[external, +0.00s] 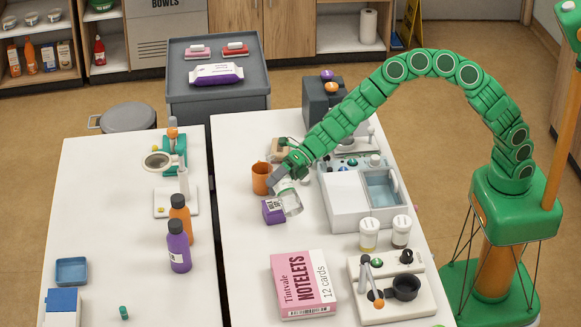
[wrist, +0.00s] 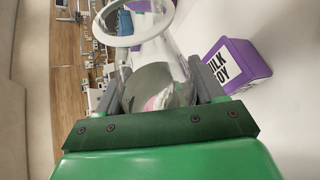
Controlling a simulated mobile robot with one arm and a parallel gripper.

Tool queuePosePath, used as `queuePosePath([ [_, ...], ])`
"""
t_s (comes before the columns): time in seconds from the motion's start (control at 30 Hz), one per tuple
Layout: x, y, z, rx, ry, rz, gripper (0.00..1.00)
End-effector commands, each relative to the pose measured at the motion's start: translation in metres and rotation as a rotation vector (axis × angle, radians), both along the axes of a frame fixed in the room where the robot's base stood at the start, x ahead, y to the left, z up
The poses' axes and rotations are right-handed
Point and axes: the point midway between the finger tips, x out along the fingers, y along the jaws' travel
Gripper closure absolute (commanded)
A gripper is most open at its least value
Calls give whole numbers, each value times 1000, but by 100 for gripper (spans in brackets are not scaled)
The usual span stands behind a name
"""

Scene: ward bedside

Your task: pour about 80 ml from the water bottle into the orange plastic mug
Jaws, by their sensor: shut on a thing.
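The orange mug (external: 261,178) stands upright on the right-hand white table in the external view. I do not make it out in the wrist view. My gripper (external: 279,178) is just right of the mug and shut on the clear water bottle (external: 291,201). In the wrist view the bottle (wrist: 165,65) sits between the two grey fingers of my gripper (wrist: 158,88). The bottle looks slightly tilted in the external view. I cannot tell its water level or whether its base touches the table. No stream of water shows.
A purple carton (external: 273,210) stands close beside the bottle, and also shows in the wrist view (wrist: 238,68). A white unit with a blue basin (external: 383,188) is to the right. A pink Notelets box (external: 300,285) lies in front. Table left of the mug is clear.

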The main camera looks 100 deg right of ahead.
Motion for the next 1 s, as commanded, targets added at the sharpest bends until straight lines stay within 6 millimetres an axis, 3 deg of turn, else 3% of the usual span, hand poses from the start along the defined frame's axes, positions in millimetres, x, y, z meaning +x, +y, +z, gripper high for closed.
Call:
queuePosePath([
  [0.37, 1, -2, 5, -51, -15, 2, 73],
  [0.7, 5, -16, 23, -293, -84, 7, 73],
  [1.0, 7, -23, 28, -443, -124, 15, 73],
])
